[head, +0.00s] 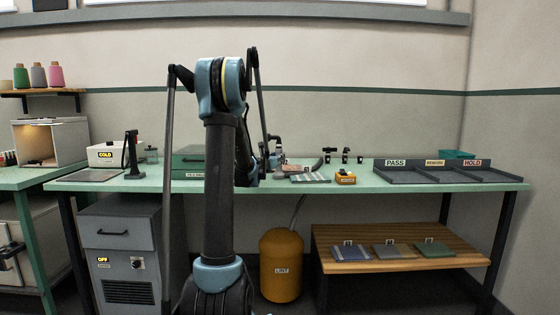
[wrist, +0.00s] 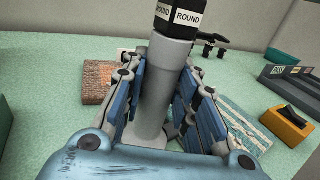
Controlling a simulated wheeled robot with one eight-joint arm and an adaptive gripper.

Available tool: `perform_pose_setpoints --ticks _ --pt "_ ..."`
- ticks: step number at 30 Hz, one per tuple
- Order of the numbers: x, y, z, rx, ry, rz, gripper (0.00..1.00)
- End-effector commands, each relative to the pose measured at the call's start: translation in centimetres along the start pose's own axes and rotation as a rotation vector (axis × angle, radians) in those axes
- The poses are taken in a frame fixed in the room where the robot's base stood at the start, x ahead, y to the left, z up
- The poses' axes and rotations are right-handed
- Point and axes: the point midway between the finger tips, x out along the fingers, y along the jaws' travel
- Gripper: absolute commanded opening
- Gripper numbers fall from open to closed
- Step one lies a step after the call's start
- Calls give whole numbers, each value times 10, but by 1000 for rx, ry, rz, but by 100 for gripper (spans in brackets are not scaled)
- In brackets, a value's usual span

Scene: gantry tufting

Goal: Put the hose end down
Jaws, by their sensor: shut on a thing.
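The hose end is a grey tube (wrist: 155,100) with a black hexagonal nozzle (wrist: 176,17) labelled ROUND. In the wrist view it stands between the blue-padded fingers of my gripper (wrist: 160,95), which is shut on it. The nozzle points up and away in that view. In the head view my gripper (head: 274,155) is over the green bench (head: 420,182), partly hidden behind my arm. I cannot tell whether the hose end touches the bench. A yellow canister (head: 281,265) labelled LINT stands under the bench, with a pale hose (head: 298,210) rising from it.
Small black fittings (head: 345,156) stand at the bench's back. A striped sample (head: 310,178), a brick-patterned block (wrist: 105,80) and a yellow-orange device (head: 345,177) lie near my gripper. Grey PASS/HOLD trays (head: 445,174) are at right. Bare bench shows between them.

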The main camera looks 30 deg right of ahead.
Motion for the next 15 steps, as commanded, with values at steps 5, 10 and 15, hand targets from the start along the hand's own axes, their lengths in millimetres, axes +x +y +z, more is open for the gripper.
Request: perform_pose_setpoints --ticks 5,10,15 --pt "0 0 0 0 0 0 0" --pt "0 0 -1 0 0 0 41" --pt "0 0 -1 0 0 0 47"
